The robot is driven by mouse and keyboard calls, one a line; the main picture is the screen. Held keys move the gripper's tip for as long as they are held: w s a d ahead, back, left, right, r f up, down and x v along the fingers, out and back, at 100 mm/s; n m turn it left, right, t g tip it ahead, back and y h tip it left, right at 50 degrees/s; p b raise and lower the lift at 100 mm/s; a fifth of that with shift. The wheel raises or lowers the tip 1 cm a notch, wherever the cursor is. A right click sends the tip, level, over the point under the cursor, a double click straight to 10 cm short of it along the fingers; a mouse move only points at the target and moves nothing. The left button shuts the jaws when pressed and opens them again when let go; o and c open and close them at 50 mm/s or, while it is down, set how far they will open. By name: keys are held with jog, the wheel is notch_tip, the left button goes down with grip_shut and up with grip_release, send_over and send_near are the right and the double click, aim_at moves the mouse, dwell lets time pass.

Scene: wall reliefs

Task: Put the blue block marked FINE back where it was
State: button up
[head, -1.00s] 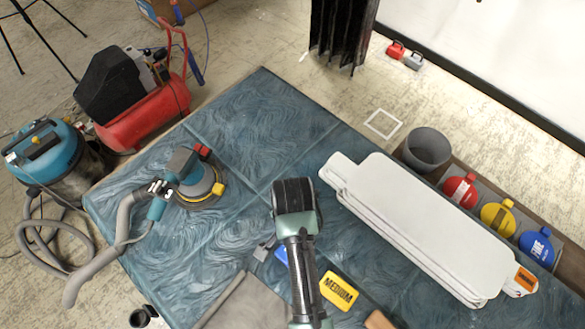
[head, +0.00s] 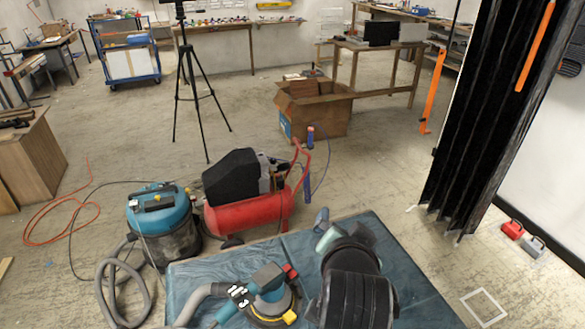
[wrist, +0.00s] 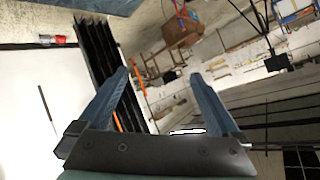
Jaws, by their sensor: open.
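The blue block marked FINE is not visible in either view now. My gripper (wrist: 160,76) is open in the wrist view, with nothing between its two blue-grey fingers. In the head view my gripper (head: 323,228) is raised over the far end of the blue-covered table (head: 410,285), and my dark arm hides part of the tabletop. The near part of the table is outside the head view.
A sander (head: 265,297) with a grey hose lies on the table left of my arm. A red compressor (head: 250,212) and a blue vacuum (head: 162,222) stand beyond it. A black curtain (head: 490,120) hangs at right.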

notch_tip(320, 180, up, 15)
jog(key=a+n+t, duration=0.2)
jog(key=a+t, duration=0.1)
jog(key=t, duration=0.2)
jog(key=s+a+r+n+t, duration=0.2)
jog(key=s+r+t, duration=0.1)
jog(key=r, duration=0.6)
jog(key=s+a+r+n+t+y, duration=0.1)
jog(key=s+r+t, duration=0.3)
jog(key=r, duration=0.5)
jog(key=s+a+r+n+t+y, duration=0.1)
jog(key=s+a+r+n+t, duration=0.2)
jog(key=s+r, duration=0.4)
notch_tip(320, 180, up, 2)
jog(key=shift+r+t, duration=0.2)
jog(key=shift+t, duration=0.2)
jog(key=shift+s, duration=0.1)
